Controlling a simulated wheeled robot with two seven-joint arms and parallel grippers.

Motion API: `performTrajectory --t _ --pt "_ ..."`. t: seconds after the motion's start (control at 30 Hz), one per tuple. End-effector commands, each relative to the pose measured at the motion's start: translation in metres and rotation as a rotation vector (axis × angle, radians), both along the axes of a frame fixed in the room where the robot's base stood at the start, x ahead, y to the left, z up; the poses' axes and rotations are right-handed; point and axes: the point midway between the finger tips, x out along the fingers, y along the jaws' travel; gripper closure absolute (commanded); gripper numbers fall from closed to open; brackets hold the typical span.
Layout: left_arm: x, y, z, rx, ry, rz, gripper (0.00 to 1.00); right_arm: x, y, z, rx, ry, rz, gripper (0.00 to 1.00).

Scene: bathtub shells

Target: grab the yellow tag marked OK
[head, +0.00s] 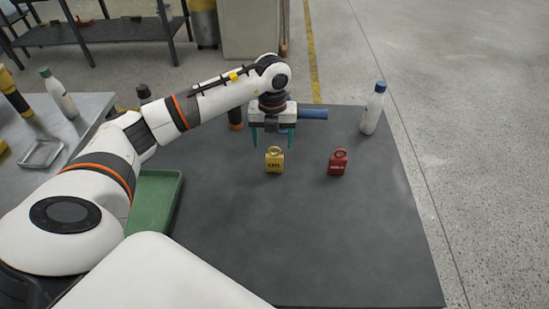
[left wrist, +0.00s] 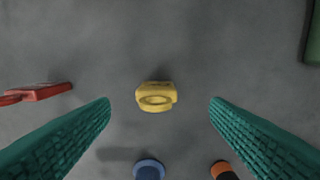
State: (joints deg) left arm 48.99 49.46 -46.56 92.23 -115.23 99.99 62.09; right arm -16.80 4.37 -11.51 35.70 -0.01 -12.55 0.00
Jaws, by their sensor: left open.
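The yellow tag (head: 274,161) stands upright on the dark table, with a ring on top and dark lettering too small to read surely. In the left wrist view the yellow tag (left wrist: 155,97) is seen from above, centred between the fingers and beyond their tips. My left gripper (head: 273,139) is open and empty, with green fingers pointing down just above and behind the tag, not touching it. A red tag (head: 338,163) stands to the right of the yellow one, and also shows in the left wrist view (left wrist: 38,93). My right gripper is not in view.
A blue-capped white bottle (head: 372,110) stands at the table's back right. A blue cylinder (head: 312,114) and an orange-and-black item (head: 235,118) are behind the gripper. A green tray (head: 154,203) lies at left. The table's front right (head: 350,240) is clear.

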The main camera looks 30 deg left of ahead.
Motion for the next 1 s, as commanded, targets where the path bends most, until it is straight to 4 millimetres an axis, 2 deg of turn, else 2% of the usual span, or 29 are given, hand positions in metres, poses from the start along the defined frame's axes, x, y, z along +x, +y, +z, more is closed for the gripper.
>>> performTrajectory --t 0.1,0.2,0.37,0.6,0.9,0.93,1.0 --pt "0.000 0.000 -0.017 0.000 0.002 0.001 0.29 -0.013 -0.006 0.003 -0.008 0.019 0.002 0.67" --pt "0.000 0.000 -0.025 0.000 0.001 0.001 0.29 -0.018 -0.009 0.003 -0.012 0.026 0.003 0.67" --pt "0.002 -0.001 -0.038 -0.002 0.003 0.000 0.29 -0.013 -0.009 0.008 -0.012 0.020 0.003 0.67" --pt "0.005 -0.002 -0.073 -0.001 0.003 0.001 0.29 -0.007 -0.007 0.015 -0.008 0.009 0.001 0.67" --pt "0.006 -0.001 -0.079 0.001 -0.001 0.000 0.29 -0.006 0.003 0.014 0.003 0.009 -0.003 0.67" --pt "0.006 -0.001 -0.079 0.001 -0.001 0.000 0.31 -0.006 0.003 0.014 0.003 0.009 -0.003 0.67" --pt "0.006 -0.001 -0.079 0.000 0.000 0.000 0.42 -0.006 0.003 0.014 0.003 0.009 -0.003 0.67"
